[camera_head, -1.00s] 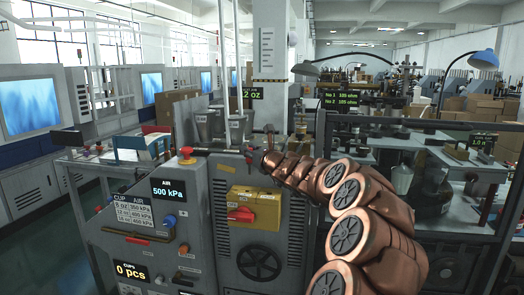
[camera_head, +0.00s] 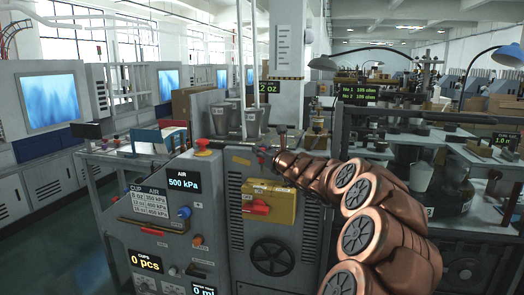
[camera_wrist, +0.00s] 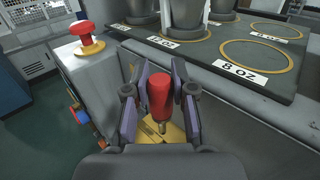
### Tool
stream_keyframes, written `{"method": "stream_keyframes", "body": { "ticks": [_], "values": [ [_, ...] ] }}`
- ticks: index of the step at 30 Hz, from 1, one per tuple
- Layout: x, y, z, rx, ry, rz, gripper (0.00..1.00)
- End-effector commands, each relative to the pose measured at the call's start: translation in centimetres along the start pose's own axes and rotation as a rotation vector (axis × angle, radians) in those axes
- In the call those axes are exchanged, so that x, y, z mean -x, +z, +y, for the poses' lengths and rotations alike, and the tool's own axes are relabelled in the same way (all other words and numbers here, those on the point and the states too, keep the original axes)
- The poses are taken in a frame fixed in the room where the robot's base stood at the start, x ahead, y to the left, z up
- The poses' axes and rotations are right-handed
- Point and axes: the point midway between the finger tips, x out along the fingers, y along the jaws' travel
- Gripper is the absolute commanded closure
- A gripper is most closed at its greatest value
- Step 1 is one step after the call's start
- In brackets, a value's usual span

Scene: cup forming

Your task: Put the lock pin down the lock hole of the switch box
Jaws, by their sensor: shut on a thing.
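The yellow switch box (camera_head: 283,205) is on the front of the grey machine, with a red lever (camera_head: 256,207) on its face. My gripper (camera_head: 268,158) is above the box, near the machine's top edge. In the wrist view my gripper (camera_wrist: 159,85) is shut on the red-handled lock pin (camera_wrist: 160,95). The pin's metal tip points down, and part of the yellow switch box (camera_wrist: 174,134) shows behind and below it. The lock hole cannot be made out, and I cannot tell whether the tip touches the box.
A red mushroom button (camera_wrist: 86,35) stands left of my gripper on the machine top. A dark plate (camera_wrist: 215,60) with ringed, labelled places and grey cups (camera_wrist: 186,18) lies just beyond the fingers. A black handwheel (camera_head: 272,257) is below the box.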

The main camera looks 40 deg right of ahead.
Motion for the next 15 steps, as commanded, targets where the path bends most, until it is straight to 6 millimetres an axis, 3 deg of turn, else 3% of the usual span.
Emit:
{"method": "stream_keyframes", "body": {
  "ticks": [15],
  "values": [
    [0.0,-2.3,0.0,0.001,0.000,0.001,1.00]
  ]
}}
